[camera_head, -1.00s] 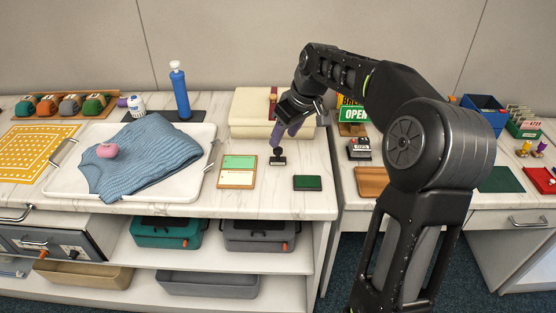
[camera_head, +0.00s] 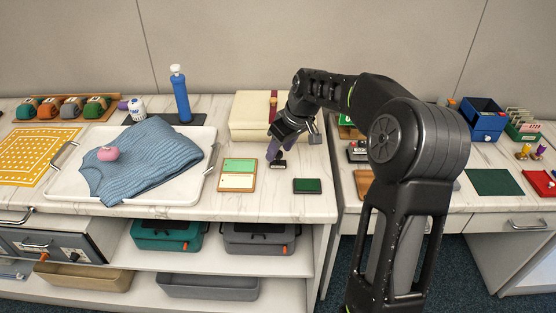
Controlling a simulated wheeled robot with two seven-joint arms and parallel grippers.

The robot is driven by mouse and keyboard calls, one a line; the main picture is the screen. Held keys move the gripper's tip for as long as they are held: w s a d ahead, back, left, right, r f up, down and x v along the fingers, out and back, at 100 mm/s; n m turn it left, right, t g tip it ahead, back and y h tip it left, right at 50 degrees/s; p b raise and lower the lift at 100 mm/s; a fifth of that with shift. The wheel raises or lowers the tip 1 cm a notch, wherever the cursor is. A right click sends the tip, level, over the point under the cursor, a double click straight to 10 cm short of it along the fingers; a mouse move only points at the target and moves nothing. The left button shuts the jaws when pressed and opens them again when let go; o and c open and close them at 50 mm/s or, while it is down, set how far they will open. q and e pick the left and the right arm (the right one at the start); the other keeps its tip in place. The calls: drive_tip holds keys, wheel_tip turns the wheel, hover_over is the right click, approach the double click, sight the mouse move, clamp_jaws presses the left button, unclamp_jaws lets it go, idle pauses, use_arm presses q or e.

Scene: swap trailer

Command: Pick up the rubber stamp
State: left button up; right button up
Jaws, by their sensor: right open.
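The rubber stamp (camera_head: 279,164) stands on the white marbled counter, with its dark base showing. The fingers hide most of the stamp's handle. The right gripper is open, and I cannot tell whether a finger touches the stamp. My left gripper is not in view.
A green ink pad (camera_head: 307,186) lies in front and to the right of the stamp. A wooden-framed card board (camera_head: 238,175) lies to its left. A cream box (camera_head: 249,115) stands behind. A white tray (camera_head: 190,185) with a blue sweater (camera_head: 150,158) is further left.

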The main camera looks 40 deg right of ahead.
drive_tip(key=x, duration=0.2)
drive_tip(key=shift+f, duration=0.3)
drive_tip(key=shift+c, duration=0.3)
clamp_jaws()
idle(0.4)
